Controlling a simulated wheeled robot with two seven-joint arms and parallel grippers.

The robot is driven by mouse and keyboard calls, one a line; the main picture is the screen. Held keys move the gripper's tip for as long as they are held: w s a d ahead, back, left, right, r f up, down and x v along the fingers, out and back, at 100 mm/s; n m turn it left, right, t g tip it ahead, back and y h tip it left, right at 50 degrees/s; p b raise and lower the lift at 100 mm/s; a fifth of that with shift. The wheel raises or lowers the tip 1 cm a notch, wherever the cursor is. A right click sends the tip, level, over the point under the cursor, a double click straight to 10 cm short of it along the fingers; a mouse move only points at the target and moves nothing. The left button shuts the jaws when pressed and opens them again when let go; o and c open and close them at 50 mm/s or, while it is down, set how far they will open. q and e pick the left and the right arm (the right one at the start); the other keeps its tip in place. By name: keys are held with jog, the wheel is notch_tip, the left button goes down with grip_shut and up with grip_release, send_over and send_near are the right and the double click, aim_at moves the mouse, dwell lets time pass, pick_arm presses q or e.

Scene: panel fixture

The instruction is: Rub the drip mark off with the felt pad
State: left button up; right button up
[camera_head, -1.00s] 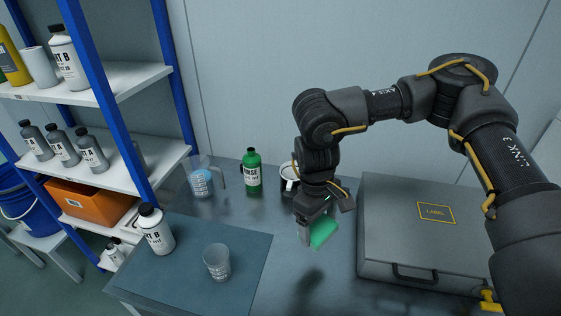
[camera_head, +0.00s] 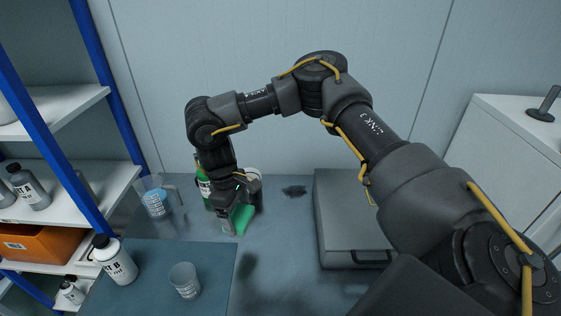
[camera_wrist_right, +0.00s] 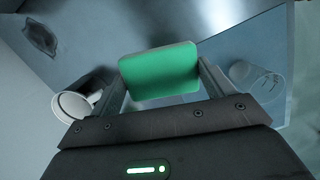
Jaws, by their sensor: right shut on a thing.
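The drip mark (camera_head: 294,191) is a dark irregular blot on the grey bench top near the wall, left of the grey case. It also shows at the upper left of the right wrist view (camera_wrist_right: 42,37). My right gripper (camera_head: 236,222) is shut on the green felt pad (camera_head: 243,217), which fills the space between the fingers in the right wrist view (camera_wrist_right: 160,72). The pad is held left of the mark and nearer the front, apart from it. It appears above the bench, with a shadow on the bench. My left gripper is not in view.
A white mug (camera_head: 254,174) and a green bottle (camera_head: 204,188) stand behind my right wrist, partly hidden. The grey case (camera_head: 340,215) lies right of the mark. A clear beaker (camera_head: 185,281) and a white bottle (camera_head: 116,262) stand at front left. A jug (camera_head: 154,197) is at left.

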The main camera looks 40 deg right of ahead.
jog(key=w+d+f+n+p, duration=0.1)
jog(key=w+d, duration=0.4)
jog(key=d, duration=0.6)
jog(key=w+d+f+n+p, duration=0.2)
jog(key=w+d+p, duration=0.3)
jog(key=d, duration=0.7)
jog(key=shift+d+f+n, duration=0.15)
jog(key=shift+d+n, duration=0.1)
jog(key=shift+n, duration=0.45)
jog(key=shift+f, duration=0.1)
